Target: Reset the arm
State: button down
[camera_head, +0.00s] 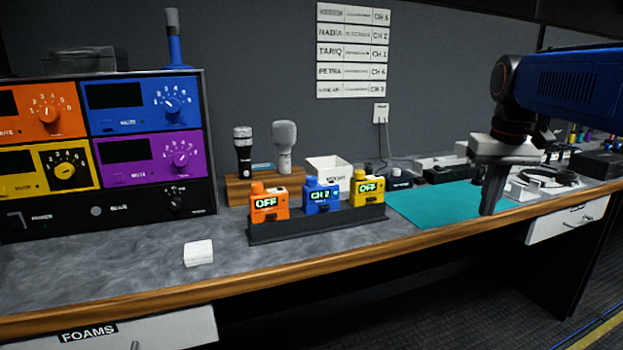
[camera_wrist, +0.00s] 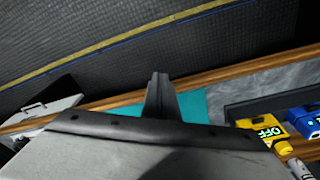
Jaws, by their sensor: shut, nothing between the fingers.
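My gripper (camera_head: 490,207) is at the right in the head view, pointing down over the right part of the teal mat (camera_head: 420,208) near the bench's wooden front edge. Its dark fingers are together with nothing between them. In the wrist view the shut fingers (camera_wrist: 159,80) stand in front of the teal mat (camera_wrist: 193,106) and the wooden edge. My blue arm enters from the right side of the head view. I cannot tell how far the fingertips are above the mat.
A dark rack holds orange (camera_head: 269,204), blue (camera_head: 322,196) and yellow (camera_head: 368,188) packs left of the mat. Two microphones (camera_head: 284,147) stand behind. A white block (camera_head: 198,253) lies at front left. An open drawer (camera_head: 567,220) juts out at right. A colored panel unit (camera_head: 105,145) fills the left.

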jog(key=s+a+f+t, duration=0.1)
jog(key=s+a+f, duration=0.2)
jog(key=s+f, duration=0.4)
jog(key=s+a+f+n+t, duration=0.1)
jog(key=s+a+f, duration=0.1)
jog(key=s+f, duration=0.5)
jog(key=s+a+f+t, duration=0.1)
jog(key=s+a+f, duration=0.2)
jog(key=s+f, duration=0.3)
jog(key=shift+s+a+f, duration=0.35)
jog(key=shift+s+f, duration=0.05)
jog(key=shift+s, duration=0.1)
